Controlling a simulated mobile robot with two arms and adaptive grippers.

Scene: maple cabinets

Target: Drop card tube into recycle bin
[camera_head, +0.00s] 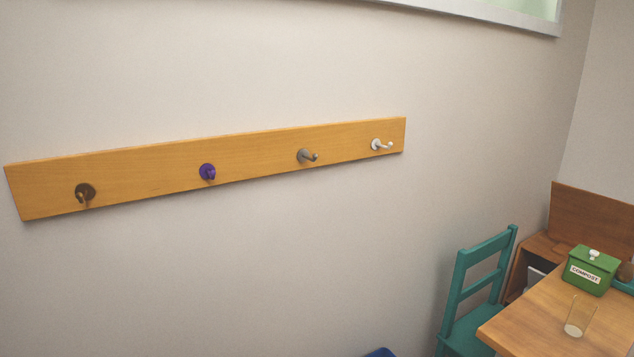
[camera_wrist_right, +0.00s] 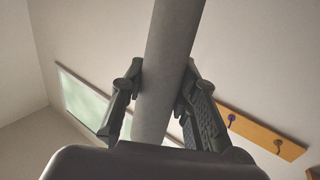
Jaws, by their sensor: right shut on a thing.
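In the right wrist view, my right gripper (camera_wrist_right: 163,98) is shut on the card tube (camera_wrist_right: 168,50), a plain grey-brown cylinder. The tube runs from the top edge down between the two dark fingers, slightly tilted. Its upper end is out of the frame and its lower part is hidden behind the gripper body. Neither gripper shows in the head view. A small piece of a blue thing (camera_head: 381,353) shows at the bottom edge of the head view; it is too cut off to tell whether it is the recycle bin.
A wooden rail (camera_head: 250,157) with several hooks is on the wall. At the lower right, a teal chair (camera_head: 482,290) stands beside a wooden table (camera_head: 530,318) with a green compost box (camera_head: 591,271) and a clear glass (camera_head: 580,315). The floor is out of view.

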